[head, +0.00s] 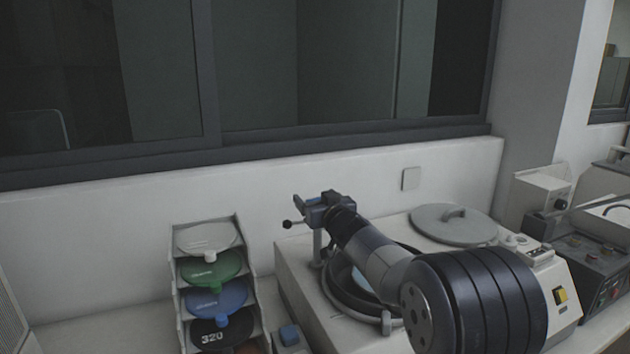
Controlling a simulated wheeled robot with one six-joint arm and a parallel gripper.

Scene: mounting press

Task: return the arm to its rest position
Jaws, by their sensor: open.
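My arm reaches from the lower right over a polishing machine (350,326). My gripper (303,203) is at the arm's far end, near the machine's back left corner. It is small and seen from behind; it is open, and I see nothing held in it. A post with a black ball lever (288,224) stands right by the gripper. I cannot tell whether they touch. My arm hides part of the machine's round bowl (340,290).
A rack (262,290) of coloured discs stands left of the machine. A grey round lid (452,224) lies on the machine's back right. A small blue-topped block (290,335) sits in front. More equipment (585,245) stands at right. A wall and window close the back.

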